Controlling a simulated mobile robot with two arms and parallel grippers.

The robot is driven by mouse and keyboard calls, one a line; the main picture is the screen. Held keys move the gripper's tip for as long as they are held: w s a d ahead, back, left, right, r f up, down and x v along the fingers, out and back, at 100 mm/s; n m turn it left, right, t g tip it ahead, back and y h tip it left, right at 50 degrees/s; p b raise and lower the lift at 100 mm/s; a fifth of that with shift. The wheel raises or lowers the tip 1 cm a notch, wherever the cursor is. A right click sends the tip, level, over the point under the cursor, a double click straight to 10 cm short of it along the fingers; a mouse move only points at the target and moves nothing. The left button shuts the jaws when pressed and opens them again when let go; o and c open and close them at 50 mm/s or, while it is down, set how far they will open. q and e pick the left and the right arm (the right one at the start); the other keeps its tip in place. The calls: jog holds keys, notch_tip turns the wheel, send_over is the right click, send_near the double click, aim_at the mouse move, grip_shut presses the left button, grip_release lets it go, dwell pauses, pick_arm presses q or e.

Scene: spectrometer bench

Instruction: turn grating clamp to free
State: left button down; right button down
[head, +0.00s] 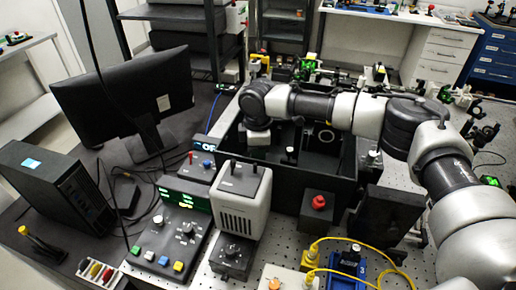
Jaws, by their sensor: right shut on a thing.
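My right gripper (257,141) points down into the open black spectrometer box (276,176), near its left inner side. It is shut on a small part that its hand and wrist mostly hide; by its place this looks like the grating clamp. The clamp's angle cannot be made out. A small dark post with a pale top (290,153) stands in the box just right of the gripper. A round dark-ringed mount (325,138) is at the box's right. My left gripper is not in view.
A grey lamp housing (241,199) stands at the box's front left, beside a control panel (168,240) with knobs. A red button (318,202) is on the front block. A monitor (125,95) stands left. Yellow cables (370,252) lie in front.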

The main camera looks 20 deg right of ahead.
jog(key=n+p, duration=0.3)
jog(key=shift+r, duration=0.2)
jog(key=n+p, duration=0.2)
jog(key=n, duration=0.1)
jog(key=shift+n, duration=0.4)
jog(key=n+p, duration=0.1)
jog(key=n, duration=0.3)
jog(key=shift+f, duration=0.1)
jog(key=n, duration=0.6)
jog(key=shift+n, duration=0.3)
jog(key=c, duration=1)
grip_release()
